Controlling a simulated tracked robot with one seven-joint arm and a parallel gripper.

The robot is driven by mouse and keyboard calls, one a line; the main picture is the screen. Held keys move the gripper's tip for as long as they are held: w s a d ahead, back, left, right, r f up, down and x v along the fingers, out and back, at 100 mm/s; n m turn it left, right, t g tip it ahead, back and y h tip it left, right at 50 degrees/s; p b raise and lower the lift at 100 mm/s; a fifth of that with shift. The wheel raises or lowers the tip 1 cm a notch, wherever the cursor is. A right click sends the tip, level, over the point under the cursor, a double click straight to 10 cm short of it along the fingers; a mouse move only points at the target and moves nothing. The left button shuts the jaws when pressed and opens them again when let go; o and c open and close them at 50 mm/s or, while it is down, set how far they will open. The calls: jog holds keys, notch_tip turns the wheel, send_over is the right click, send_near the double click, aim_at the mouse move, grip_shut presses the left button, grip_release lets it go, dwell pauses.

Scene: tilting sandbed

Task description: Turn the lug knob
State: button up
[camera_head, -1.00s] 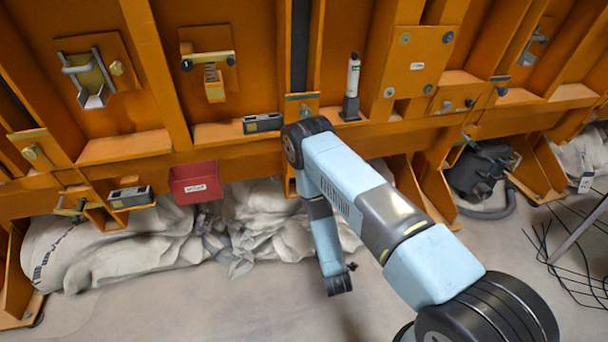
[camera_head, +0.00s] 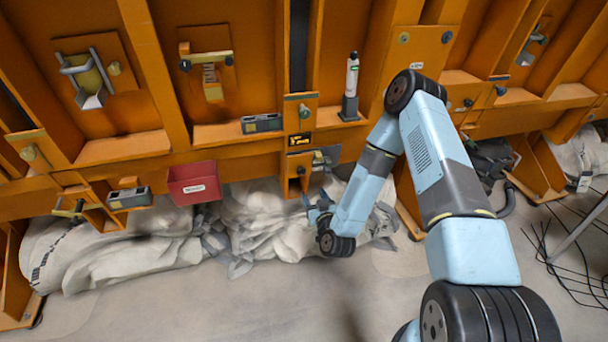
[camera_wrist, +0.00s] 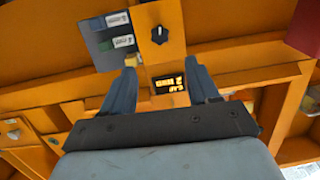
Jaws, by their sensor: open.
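The lug knob is a small black knob with a white pointer mark (camera_wrist: 159,34) on an orange bracket, seen upside down in the wrist view. In the head view it appears as a small dark knob (camera_head: 300,170) below a black sign with yellow lettering (camera_head: 299,139). That sign also shows in the wrist view (camera_wrist: 169,84), between my fingers. My gripper (camera_wrist: 163,78) is open and empty, its two fingers pointing towards the bracket, with the knob beyond the tips. In the head view my gripper (camera_head: 316,207) is small, below the knob; contact is not visible.
A grey plate with labelled blocks (camera_wrist: 112,40) sits beside the knob. A red bin (camera_head: 194,183) hangs on the orange wall to the left. A white bottle-like cylinder (camera_head: 352,77) stands on a ledge above. Pale sacks (camera_head: 260,225) lie below the wall.

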aim_at(302, 172)
jog(key=x, duration=1.3)
jog(key=shift+w+a+f, duration=0.1)
jog(key=shift+w+f, duration=0.05)
jog(key=shift+w, duration=0.05)
jog(key=shift+c, duration=0.2)
jog(key=c, duration=0.9)
